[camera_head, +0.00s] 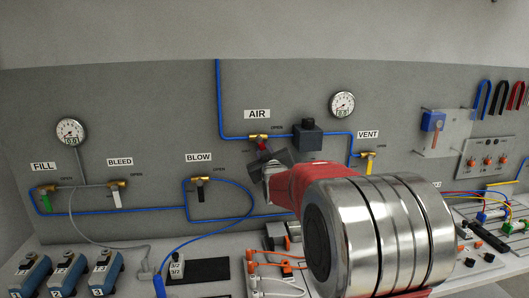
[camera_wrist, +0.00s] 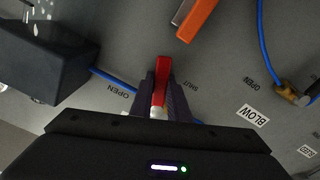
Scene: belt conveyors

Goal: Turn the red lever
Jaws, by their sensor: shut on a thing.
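The red lever (camera_head: 261,144) is on the brass valve under the AIR sign, on the grey wall panel. In the wrist view the red lever (camera_wrist: 159,82) lies between the two dark fingers of my gripper (camera_wrist: 161,98), which are shut on it. A pale end of the lever shows nearer my palm. The words OPEN and SHUT stand on either side of it there. In the head view my gripper (camera_head: 266,160) is at the valve, and its dark body hides most of the lever, so its exact angle is unclear.
A dark box (camera_head: 308,139) sits on the blue pipe right of the valve, and it shows close by in the wrist view (camera_wrist: 45,60). The VENT valve (camera_head: 368,155) with a yellow lever is further right. The BLOW valve (camera_head: 199,182) with a black lever is lower left.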

